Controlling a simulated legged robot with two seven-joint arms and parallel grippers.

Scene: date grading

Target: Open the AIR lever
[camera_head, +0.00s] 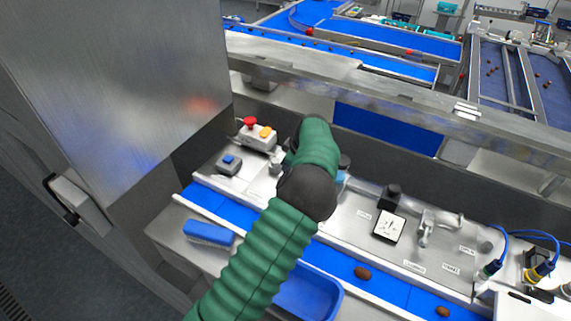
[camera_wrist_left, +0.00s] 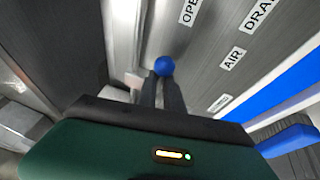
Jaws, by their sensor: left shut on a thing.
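In the left wrist view, my left gripper (camera_wrist_left: 163,88) is shut on a blue-tipped lever (camera_wrist_left: 164,66), whose round blue end shows between and just beyond the dark fingertips. The AIR label (camera_wrist_left: 232,58) is on the grey panel to its right, with OPEN and DRAIN labels above. The lever's lower part is hidden by the fingers. In the head view, my green left arm reaches over the panel and hides the fingers and most of the lever. My right gripper is not in view.
A red-button box (camera_head: 259,136) and a blue-button box (camera_head: 229,163) stand left of my arm. A pressure gauge (camera_head: 388,228) and pipe valve (camera_head: 426,228) are to the right. A blue tray (camera_head: 318,297) and brush (camera_head: 208,233) lie in front, by a belt with dates (camera_head: 362,272).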

